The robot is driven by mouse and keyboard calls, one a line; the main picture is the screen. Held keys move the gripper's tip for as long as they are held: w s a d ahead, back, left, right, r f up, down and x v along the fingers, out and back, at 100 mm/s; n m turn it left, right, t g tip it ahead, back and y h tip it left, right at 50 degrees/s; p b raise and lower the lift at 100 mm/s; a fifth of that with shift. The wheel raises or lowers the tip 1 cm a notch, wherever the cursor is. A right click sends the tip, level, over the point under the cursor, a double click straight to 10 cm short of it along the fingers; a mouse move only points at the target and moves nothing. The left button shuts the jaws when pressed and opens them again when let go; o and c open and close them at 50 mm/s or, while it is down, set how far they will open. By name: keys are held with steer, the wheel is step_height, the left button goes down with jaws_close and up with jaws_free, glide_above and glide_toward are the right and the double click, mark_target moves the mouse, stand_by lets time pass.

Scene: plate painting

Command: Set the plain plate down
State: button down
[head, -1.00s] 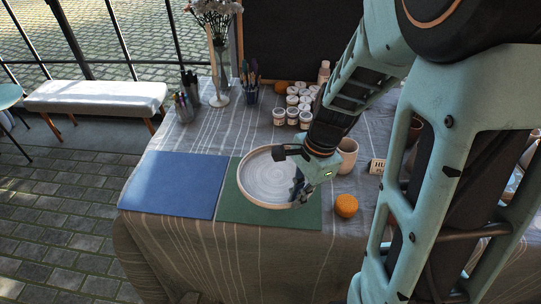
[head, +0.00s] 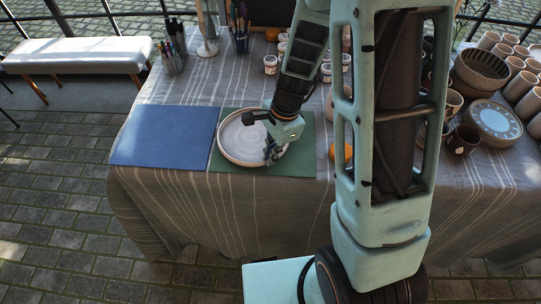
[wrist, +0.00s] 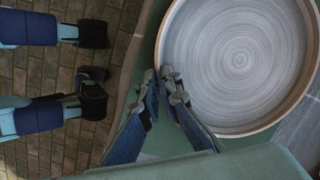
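The plain plate (head: 238,139) is round and grey-white with a pale brown rim. It lies over the left part of the green mat (head: 298,163); whether its underside touches the mat I cannot tell. My gripper (head: 272,154) is at the plate's right front edge in the head view. In the wrist view the plate (wrist: 238,60) fills the upper right. There my gripper's fingers (wrist: 161,78) are close together at the plate's rim, one outside it and one over it, and appear shut on it. The green mat (wrist: 150,40) shows past the rim.
A blue mat (head: 165,134) lies empty to the left. An orange sponge-like thing (head: 347,152) is partly hidden behind my arm. The table's front edge is close to the mats.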

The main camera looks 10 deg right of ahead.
steer(key=c, duration=2.2)
jaws_free()
steer(key=shift+o, duration=0.2)
step_height(320, 180, up, 12)
steer(key=d+p, duration=0.2)
steer(key=shift+d, duration=0.1)
